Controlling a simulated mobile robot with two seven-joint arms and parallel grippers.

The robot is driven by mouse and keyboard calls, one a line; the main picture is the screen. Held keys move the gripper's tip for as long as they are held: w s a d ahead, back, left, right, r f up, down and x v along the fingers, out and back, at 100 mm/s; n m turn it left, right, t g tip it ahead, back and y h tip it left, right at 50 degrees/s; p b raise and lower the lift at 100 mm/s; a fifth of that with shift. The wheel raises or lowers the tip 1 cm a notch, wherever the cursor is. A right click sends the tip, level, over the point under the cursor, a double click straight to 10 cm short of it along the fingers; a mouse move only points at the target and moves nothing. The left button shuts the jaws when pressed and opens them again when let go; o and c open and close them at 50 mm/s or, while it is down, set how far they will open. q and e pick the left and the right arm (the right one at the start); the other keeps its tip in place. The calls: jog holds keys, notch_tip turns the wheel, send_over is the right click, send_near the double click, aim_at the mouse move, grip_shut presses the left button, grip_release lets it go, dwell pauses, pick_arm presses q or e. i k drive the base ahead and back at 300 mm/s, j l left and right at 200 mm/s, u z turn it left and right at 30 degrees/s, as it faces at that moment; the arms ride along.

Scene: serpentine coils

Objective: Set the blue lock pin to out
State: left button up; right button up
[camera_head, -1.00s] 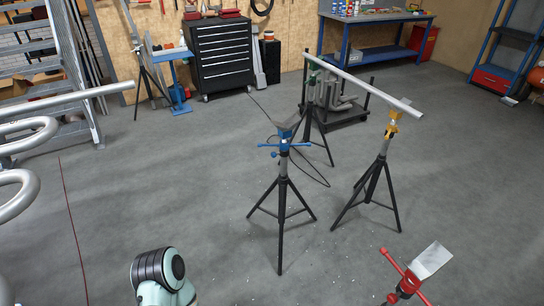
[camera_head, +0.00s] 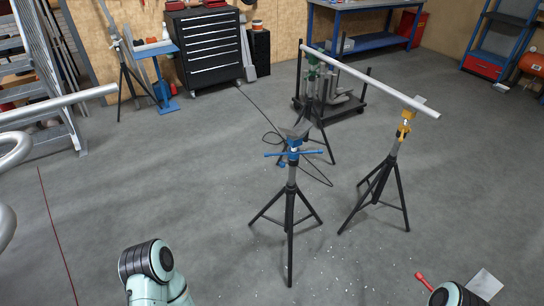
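The blue-headed stand (camera_head: 290,205) stands upright on black tripod legs near the middle of the head view. Its blue head (camera_head: 293,143) has a V-shaped top with no pipe on it. A blue crossbar handle (camera_head: 308,153) runs sideways below the head. A small blue part (camera_head: 282,164), likely the lock pin, shows at the left of the post just under the bar; whether it is in or out is too small to tell. Links of both my arms show at the bottom edge, well apart from the stand. Neither gripper shows.
A long pipe (camera_head: 360,79) rests on the yellow-headed stand (camera_head: 405,130) and a green-headed stand (camera_head: 314,72) behind. A red-handled stand (camera_head: 424,282) is partly hidden at bottom right. Bent tubes stand at left.

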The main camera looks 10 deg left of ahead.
aim_at(281, 164)
jog(key=i+j, duration=0.35)
jog(key=j, duration=0.15)
jog(key=i+j, duration=0.3)
jog(key=j, duration=0.2)
